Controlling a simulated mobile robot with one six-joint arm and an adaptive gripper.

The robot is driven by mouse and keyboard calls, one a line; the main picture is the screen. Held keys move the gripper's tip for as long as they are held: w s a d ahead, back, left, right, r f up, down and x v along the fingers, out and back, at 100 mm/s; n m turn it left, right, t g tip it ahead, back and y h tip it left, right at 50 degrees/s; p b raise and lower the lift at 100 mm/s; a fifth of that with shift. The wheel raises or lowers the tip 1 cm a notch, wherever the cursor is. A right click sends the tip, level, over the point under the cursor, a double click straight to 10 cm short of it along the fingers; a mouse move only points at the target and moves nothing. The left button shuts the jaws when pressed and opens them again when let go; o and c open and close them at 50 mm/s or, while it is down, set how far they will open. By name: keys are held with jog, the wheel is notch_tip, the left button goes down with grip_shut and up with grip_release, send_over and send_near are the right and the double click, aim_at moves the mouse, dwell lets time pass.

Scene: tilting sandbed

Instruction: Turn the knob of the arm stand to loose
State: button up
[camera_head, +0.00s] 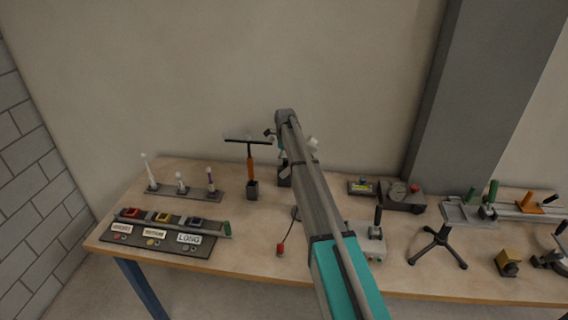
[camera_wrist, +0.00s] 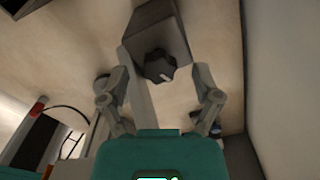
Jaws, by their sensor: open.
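The arm stand shows in the wrist view as a dark grey block (camera_wrist: 150,28) with a black lobed knob (camera_wrist: 158,66) on its near face. A pale mark shows on the knob's lower right edge. I cannot tell which setting this mark stands for. My gripper (camera_wrist: 161,75) is open, with one finger to the left of the knob and one to the right. Neither finger visibly touches it. In the head view my arm hides most of the stand; a dark base (camera_head: 284,182) shows just left of my arm link.
A red-ended cable (camera_head: 280,249) lies in front. A grey box with a black lever (camera_head: 372,240) and a small tripod (camera_head: 437,245) stand right. The wall is close behind.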

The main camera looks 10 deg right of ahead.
jog(key=shift+f, duration=0.25)
grip_shut()
dwell(0.4)
jog(key=shift+n, duration=0.5)
jog(key=n, duration=0.9)
jog(key=shift+w+n, duration=0.1)
jog(key=shift+n, duration=1.7)
